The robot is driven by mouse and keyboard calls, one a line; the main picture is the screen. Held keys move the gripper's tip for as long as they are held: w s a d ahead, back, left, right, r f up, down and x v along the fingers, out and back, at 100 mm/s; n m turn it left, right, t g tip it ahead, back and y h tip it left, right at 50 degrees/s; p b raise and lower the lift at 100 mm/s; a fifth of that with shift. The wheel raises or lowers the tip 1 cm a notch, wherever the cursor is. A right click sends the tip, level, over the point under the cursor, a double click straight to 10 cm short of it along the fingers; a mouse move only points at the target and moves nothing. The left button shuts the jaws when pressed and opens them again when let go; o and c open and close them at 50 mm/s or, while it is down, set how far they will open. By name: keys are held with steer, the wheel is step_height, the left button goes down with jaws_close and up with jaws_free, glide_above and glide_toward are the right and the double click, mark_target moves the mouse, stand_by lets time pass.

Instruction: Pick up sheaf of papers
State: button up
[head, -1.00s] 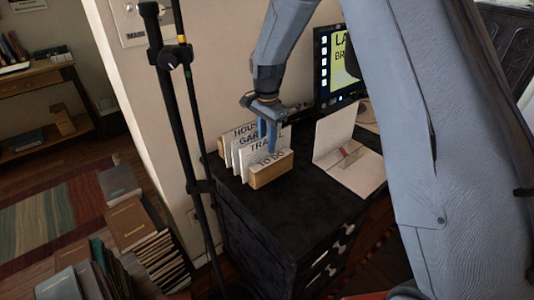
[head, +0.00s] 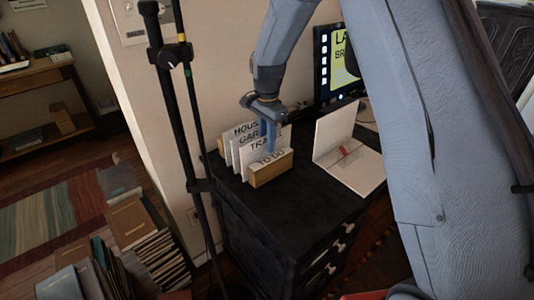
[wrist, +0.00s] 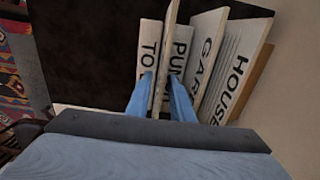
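The sheaf of papers (head: 262,157) stands upright in a wooden holder (head: 271,172) on the black desk. Its sheets carry large labels, with TO DO at the front and HOUSE at the back. My gripper (head: 268,146) reaches down into the sheets from above. In the wrist view my two fingers (wrist: 161,97) are spread apart, one on each side of a thin upright sheet edge (wrist: 164,55), with the TO DO sheet (wrist: 149,52) on the left and the GAR sheet (wrist: 205,55) on the right. Whether they touch the paper cannot be told. The fingertips are partly hidden.
An open white folder (head: 345,165) lies on the desk (head: 262,215) to the right of the holder. A monitor (head: 338,62) stands behind. A black stand (head: 190,130) rises in front at left, and books (head: 135,235) are stacked on the floor. The wall is close behind the desk.

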jaws_close()
